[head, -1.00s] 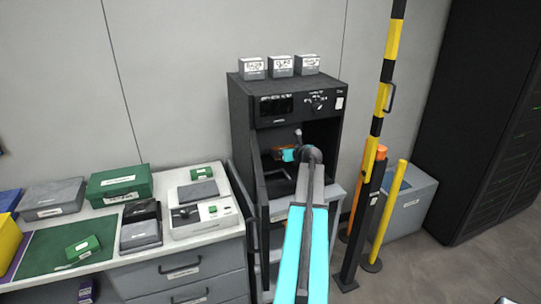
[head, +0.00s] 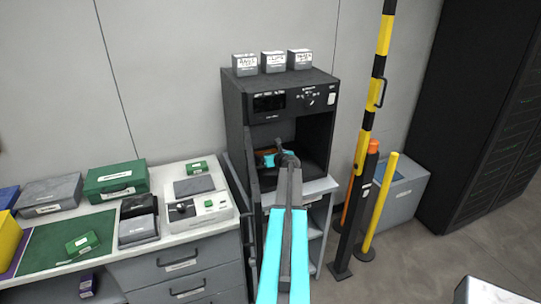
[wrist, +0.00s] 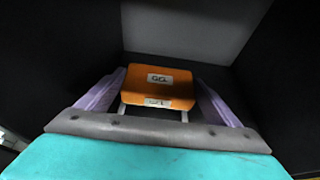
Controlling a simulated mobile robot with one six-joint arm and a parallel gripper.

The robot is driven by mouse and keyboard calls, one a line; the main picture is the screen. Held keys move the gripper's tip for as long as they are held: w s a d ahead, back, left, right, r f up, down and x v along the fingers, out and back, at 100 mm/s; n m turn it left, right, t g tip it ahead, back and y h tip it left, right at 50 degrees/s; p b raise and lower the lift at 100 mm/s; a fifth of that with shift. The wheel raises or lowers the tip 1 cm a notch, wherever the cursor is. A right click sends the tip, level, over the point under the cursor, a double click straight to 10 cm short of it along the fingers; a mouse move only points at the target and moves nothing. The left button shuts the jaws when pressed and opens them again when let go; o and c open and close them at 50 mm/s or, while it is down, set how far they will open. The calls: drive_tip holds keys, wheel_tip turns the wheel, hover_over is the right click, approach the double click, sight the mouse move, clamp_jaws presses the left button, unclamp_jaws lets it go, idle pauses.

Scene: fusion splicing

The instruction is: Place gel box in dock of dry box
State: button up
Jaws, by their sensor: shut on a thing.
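The gel box is orange with white "GEL" labels (wrist: 158,87) and sits between the two fingers of my gripper (wrist: 155,100) in the wrist view. My gripper is shut on it. In the head view my arm reaches into the open front of the black dry box (head: 318,125), with the gripper (head: 268,158) inside its chamber. A little of the gel box's orange shows beside the gripper there. The dock is not clearly visible; my arm and the shadow hide the chamber floor. I cannot tell whether the gel box touches it.
The dry box door (head: 242,182) stands open at the left. Several small labelled boxes sit on top of the dry box. A white workbench (head: 200,232) with cases is at the left. Striped and yellow posts (head: 380,207) and a grey bin (head: 403,190) stand to the right.

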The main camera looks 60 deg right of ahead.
drive_tip(key=b, duration=0.6)
hover_over(269, 175)
drive_tip(key=shift+d+f, duration=0.15)
drive_tip(key=shift+f, duration=3.2)
drive_tip(key=shift+f, duration=0.55)
drive_tip(key=o, duration=1.2)
drive_tip(key=shift+b+v, duration=1)
drive_tip(key=shift+v, duration=1.75)
drive_tip(key=shift+b+v, duration=0.85)
drive_tip(key=shift+v, duration=3.35)
drive_tip(key=shift+w, duration=0.1)
